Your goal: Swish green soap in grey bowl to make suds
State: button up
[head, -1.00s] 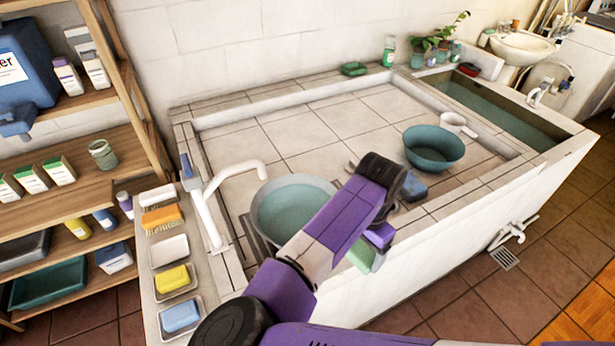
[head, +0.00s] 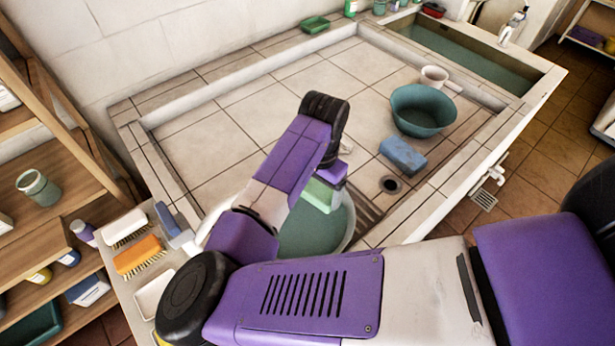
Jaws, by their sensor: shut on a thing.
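The grey bowl (head: 350,228) stands in the tiled basin, with teal water (head: 312,236) inside it. My arm covers its left and near parts. My gripper (head: 332,177) is over the bowl's far right side. It is shut on the light green soap (head: 320,196), which hangs below the jaws. The soap overlaps the bowl in the picture; I cannot tell whether its lower end touches the water. No suds show on the visible water.
A blue block (head: 403,154) and a drain hole (head: 391,184) are right of the bowl. An orange brush (head: 138,256) lies on the left ledge. The tiles behind the bowl are clear.

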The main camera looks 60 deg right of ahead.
jog(key=shift+w+f+b, duration=0.1)
jog(key=shift+f+b, duration=1.7)
jog(key=shift+f, duration=0.2)
jog(key=shift+f+b, duration=2.65)
jog(key=shift+f, duration=1.45)
